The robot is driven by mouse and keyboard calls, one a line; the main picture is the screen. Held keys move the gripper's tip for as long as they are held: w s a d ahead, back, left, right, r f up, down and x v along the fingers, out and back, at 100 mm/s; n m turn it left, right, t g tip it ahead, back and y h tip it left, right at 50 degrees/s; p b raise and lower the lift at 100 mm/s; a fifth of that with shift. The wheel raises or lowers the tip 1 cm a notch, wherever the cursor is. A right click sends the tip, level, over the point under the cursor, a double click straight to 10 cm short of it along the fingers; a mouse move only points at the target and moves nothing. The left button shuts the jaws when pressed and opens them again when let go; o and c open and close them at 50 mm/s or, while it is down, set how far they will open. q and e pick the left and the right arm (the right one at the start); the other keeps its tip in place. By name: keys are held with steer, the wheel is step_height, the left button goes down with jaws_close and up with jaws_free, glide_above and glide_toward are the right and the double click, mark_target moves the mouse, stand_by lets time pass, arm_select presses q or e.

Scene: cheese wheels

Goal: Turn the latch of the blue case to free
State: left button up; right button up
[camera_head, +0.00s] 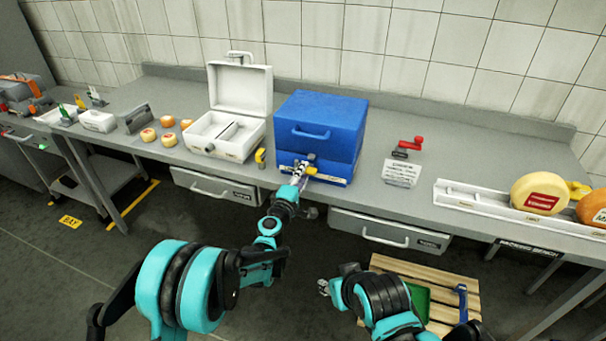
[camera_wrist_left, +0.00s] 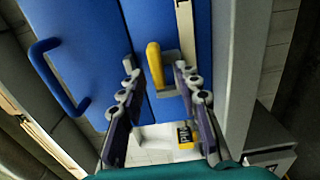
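The blue case (camera_head: 318,112) stands shut on the steel bench, with a handle on its front. Its yellow latch lever (camera_wrist_left: 154,64) shows in the left wrist view against the blue front, by the seam. My left gripper (camera_head: 300,168) is at the lower front of the case, by the latch. My right gripper (camera_head: 325,287) is low in front of the bench, small and away from the case.
An open white case (camera_head: 240,85) stands left of the blue case, with a small yellow item (camera_head: 260,157) between them. A card sign (camera_head: 401,172) and a red-handled item (camera_head: 411,142) are to the right. A wooden pallet (camera_head: 455,270) is on the floor.

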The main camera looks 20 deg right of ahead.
arm_select(q)
steer(key=v, duration=1.1)
steer(key=shift+s+a, duration=0.25)
steer(key=s+a+r+m+g+y, duration=0.1)
steer(key=s+a+r+m+g, duration=0.4)
steer(key=s+a+m, duration=0.4)
steer(key=s+a+f+m+g+y, duration=0.1)
steer(key=s+a+f+y, duration=0.2)
steer(key=s+a, duration=0.6)
steer(key=s+a+f+m+g+y, duration=0.1)
steer(key=s+a+f+g+y, duration=0.1)
steer(key=s+a+y, duration=0.4)
steer(key=s+a+f, duration=0.1)
steer(key=s+a, duration=0.2)
steer(key=a, duration=0.4)
steer(key=shift+s, duration=0.35)
steer(key=shift+d, duration=0.1)
